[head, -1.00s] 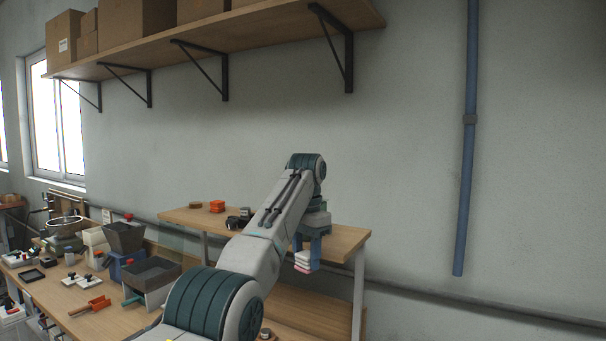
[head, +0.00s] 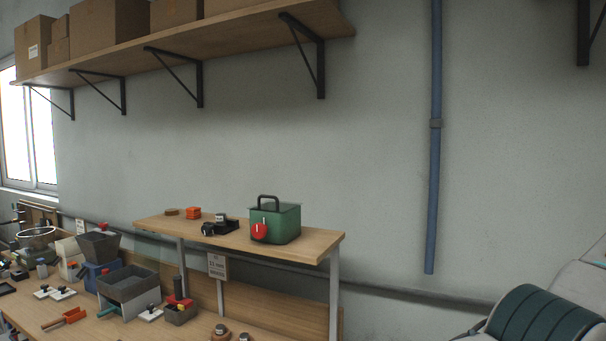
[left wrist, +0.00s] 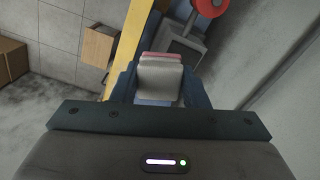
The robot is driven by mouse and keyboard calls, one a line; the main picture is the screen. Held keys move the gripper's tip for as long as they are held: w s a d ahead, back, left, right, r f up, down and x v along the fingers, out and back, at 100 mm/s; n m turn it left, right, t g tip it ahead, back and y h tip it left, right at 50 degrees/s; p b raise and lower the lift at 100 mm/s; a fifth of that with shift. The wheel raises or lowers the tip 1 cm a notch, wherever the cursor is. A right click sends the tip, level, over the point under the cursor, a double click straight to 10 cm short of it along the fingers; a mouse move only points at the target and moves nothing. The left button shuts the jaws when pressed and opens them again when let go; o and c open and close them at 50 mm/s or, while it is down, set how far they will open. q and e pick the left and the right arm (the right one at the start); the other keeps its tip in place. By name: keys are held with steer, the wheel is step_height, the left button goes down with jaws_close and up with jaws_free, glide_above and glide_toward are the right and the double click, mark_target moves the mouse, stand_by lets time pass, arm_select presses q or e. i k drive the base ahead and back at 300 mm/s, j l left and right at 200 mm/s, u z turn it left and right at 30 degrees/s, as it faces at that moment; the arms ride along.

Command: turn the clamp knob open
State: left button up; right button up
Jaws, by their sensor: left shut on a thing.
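In the left wrist view my left gripper (left wrist: 160,92) is shut on a small stacked block (left wrist: 160,72), white with a pink layer at its far end. Its blue fingers stand on both sides of the block. I cannot identify a clamp knob for certain. A red round part (left wrist: 210,5) shows at the top edge of the left wrist view, beyond the fingers and apart from them. In the head view no gripper shows, only part of my arm at the lower right.
A blue pipe (head: 433,170) runs down the wall.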

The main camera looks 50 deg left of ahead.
mark_target(206, 229)
steer(key=k+j, duration=0.15)
steer(key=j, duration=0.25)
steer(key=k+j, duration=0.15)
steer(key=j, duration=0.25)
steer(key=k+j+z, duration=0.1)
steer(key=j, duration=0.35)
steer(key=k+j, duration=0.25)
steer(key=j, duration=0.15)
steer(key=k+j, duration=0.15)
steer(key=j, duration=0.25)
steer(key=z, duration=0.05)
